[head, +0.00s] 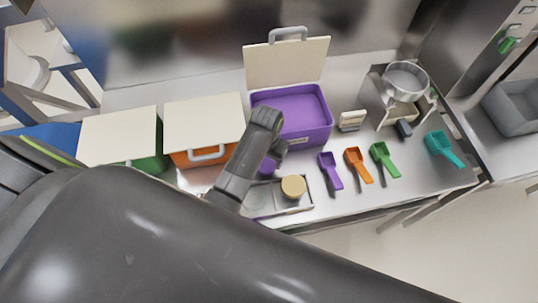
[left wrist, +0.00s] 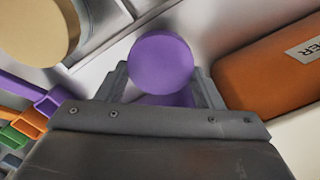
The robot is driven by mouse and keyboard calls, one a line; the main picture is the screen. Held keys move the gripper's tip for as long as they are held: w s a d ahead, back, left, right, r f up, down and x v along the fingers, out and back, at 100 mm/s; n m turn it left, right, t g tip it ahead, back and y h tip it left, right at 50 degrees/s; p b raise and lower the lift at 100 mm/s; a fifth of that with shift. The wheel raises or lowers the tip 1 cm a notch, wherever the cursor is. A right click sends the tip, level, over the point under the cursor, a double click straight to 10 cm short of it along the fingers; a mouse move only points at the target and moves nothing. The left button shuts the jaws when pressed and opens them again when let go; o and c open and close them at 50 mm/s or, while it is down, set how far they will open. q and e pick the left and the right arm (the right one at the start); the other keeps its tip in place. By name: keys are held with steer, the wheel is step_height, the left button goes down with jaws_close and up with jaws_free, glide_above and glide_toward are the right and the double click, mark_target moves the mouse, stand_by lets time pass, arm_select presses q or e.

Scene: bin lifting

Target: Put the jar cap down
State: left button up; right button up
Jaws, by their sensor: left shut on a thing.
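My left gripper (head: 268,158) is shut on a purple round jar cap (left wrist: 161,63), with one finger on each side of it in the left wrist view. In the head view only a part of the cap (head: 268,166) shows beside the dark gripper, just in front of the purple bin. A shallow grey tray (head: 308,205) lies right below, with a tan-topped round jar (head: 293,187) in its right part. The tan top also shows at the upper left of the left wrist view (left wrist: 38,28). My right gripper is not in view.
An open purple bin (head: 308,133) stands behind the gripper. A lidded orange bin (head: 183,159) and a green bin (head: 148,165) stand to the left. Purple, orange, green and teal scoops (head: 440,148) lie to the right, near a metal sieve (head: 406,80). Bare counter (head: 350,200) shows at the front.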

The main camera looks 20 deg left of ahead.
arm_select(q)
steer(key=shift+s, duration=0.35)
steer(key=shift+s+a+f, duration=0.1)
steer(key=shift+f, duration=0.15)
steer(key=shift+w+f, duration=0.2)
steer(key=shift+f, duration=0.05)
steer(key=o, duration=0.9)
steer(key=shift+c, duration=0.2)
steer(key=shift+o, duration=0.4)
steer(key=shift+s+r, duration=0.1)
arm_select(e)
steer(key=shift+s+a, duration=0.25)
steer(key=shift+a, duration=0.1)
